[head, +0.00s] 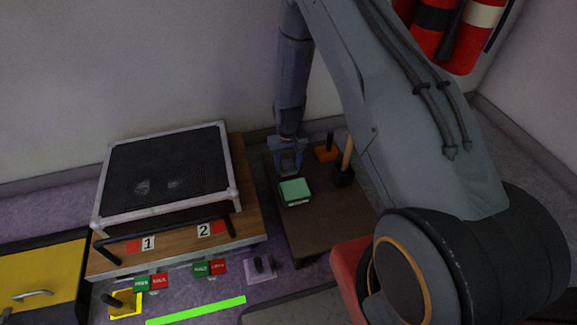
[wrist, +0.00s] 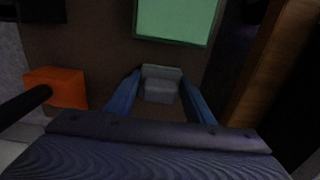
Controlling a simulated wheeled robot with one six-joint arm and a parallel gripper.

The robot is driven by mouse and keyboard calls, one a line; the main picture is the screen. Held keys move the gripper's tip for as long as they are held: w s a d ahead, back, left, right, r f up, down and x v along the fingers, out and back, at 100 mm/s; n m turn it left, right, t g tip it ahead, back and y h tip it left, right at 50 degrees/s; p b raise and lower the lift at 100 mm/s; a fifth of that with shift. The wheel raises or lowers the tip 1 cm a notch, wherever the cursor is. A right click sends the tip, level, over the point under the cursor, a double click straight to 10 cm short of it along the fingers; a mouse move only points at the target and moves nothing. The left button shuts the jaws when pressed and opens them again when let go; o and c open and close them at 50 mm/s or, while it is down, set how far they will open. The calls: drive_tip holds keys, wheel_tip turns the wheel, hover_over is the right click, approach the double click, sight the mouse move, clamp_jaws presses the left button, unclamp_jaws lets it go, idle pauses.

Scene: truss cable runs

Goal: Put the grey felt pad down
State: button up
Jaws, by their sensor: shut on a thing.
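My gripper (head: 287,160) hangs over the back part of a dark brown tabletop (head: 335,218). In the wrist view its two blue fingers (wrist: 160,78) are closed on the sides of the small grey felt pad (wrist: 160,92). In the head view the pad is mostly hidden by the fingers. The gap between pad and tabletop cannot be judged. A block with a green top (head: 295,189) sits just in front of the gripper and shows at the top of the wrist view (wrist: 178,18), apart from the pad.
An orange block with a black handle (head: 326,153) stands right of the gripper, also in the wrist view (wrist: 58,87). A black holder with a wooden handle (head: 344,175) is close by. A wooden bench with a black-mesh panel (head: 165,165) lies left. The tabletop's front is clear.

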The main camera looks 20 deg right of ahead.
drive_tip(key=shift+f, duration=0.15)
drive_tip(key=o, duration=1.1)
